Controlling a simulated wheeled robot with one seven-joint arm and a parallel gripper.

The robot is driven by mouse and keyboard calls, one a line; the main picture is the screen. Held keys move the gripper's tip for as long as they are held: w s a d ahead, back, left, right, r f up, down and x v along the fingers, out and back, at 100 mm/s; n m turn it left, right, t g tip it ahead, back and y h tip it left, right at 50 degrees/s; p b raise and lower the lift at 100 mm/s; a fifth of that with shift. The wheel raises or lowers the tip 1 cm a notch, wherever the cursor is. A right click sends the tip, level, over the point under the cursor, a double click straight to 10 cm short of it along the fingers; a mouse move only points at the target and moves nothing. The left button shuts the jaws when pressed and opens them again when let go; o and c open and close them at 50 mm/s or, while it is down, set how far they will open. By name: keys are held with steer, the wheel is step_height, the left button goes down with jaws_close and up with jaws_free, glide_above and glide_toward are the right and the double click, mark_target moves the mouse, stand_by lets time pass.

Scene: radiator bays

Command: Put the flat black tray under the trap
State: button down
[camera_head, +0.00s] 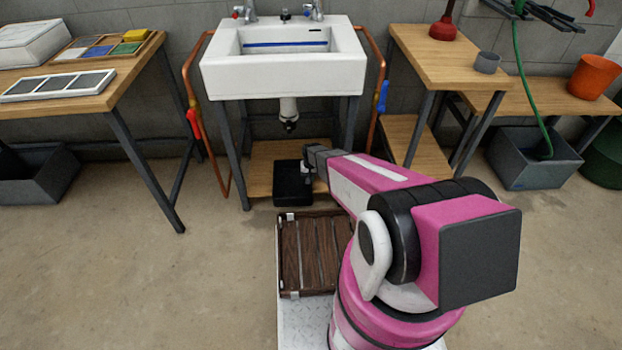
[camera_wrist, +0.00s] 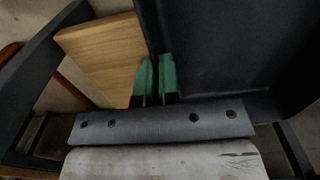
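The flat black tray (camera_head: 292,188) is below the sink, at the front of the low wooden shelf (camera_head: 262,153), its near end reaching the shelf's front edge. The trap (camera_head: 289,115) hangs under the basin, above and a little behind the tray. My gripper (camera_head: 306,170) is at the tray's right side. In the wrist view my gripper's green fingertips (camera_wrist: 157,80) are close together on either side of the tray's thin wall, and the tray (camera_wrist: 225,45) fills the upper right. Whether the tray rests fully on the shelf is hidden.
The white sink (camera_head: 285,75) stands on dark legs, with copper pipes on both sides. A slatted wooden rack (camera_head: 313,255) lies in front of the shelf, by my base. Workbenches (camera_head: 110,95) stand left and right. A grey bin (camera_head: 533,160) is at the right.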

steer(key=shift+w+f, duration=0.2)
steer(key=c, duration=1.2)
jaws_free()
steer(key=shift+c, duration=0.2)
